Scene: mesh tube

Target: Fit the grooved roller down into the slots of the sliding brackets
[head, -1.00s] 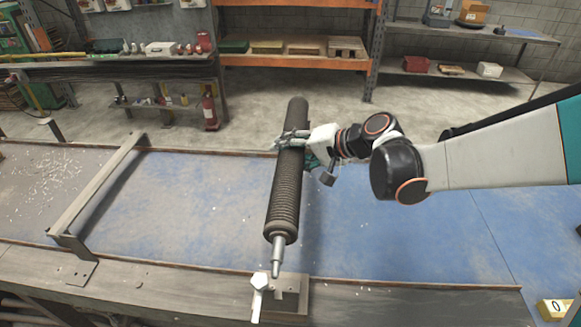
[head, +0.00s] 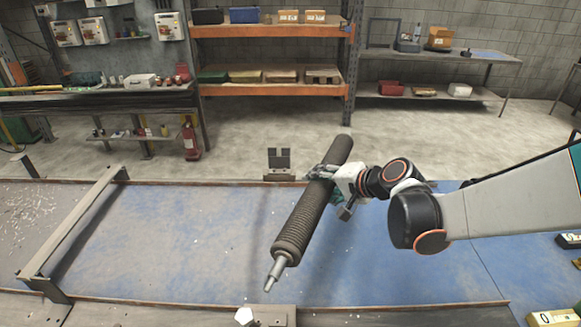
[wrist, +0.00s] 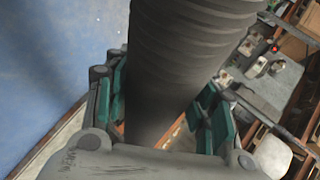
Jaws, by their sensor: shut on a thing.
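The dark grooved roller (head: 310,211) is held by my gripper (head: 324,182) above the blue table. It lies slanted in the head view, with its far end up and right and its bare metal shaft tip down and left. In the wrist view the roller (wrist: 180,60) fills the middle, and the green finger pads of my gripper (wrist: 160,110) sit on both sides of it. The far slotted bracket (head: 279,163) stands upright at the table's back edge, left of the roller.
A metal crossbar (head: 75,220) spans the table at the left. The blue table surface (head: 170,240) between it and the roller is clear apart from small white bits. Shelves (head: 270,75) and a fire extinguisher (head: 190,140) stand behind.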

